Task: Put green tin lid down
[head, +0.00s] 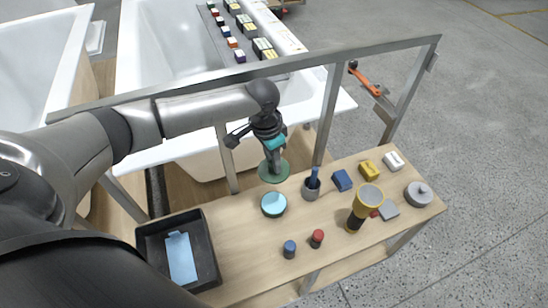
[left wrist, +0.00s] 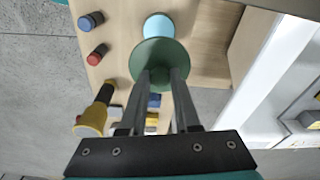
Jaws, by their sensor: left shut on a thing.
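The green tin lid (head: 273,174) is a flat round disc with a knob. My left gripper (head: 273,158) is shut on it from above, at the table's back edge in the head view. In the left wrist view the fingers (left wrist: 157,76) point at the green lid (left wrist: 150,58), and its disc overlaps the tin. The open tin (head: 273,205), light blue inside with a dark green rim, stands on the table just in front of the lid; it also shows in the left wrist view (left wrist: 159,27). Lid and tin look apart in the head view. My right gripper is not in view.
The wooden table (head: 235,240) holds a black tray (head: 148,240), a grey cup with a blue tool (head: 311,190), a yellow-black torch (head: 366,198), small blue and red knobs and a grey lidded pot (head: 418,194). A metal rail (head: 330,55) runs behind.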

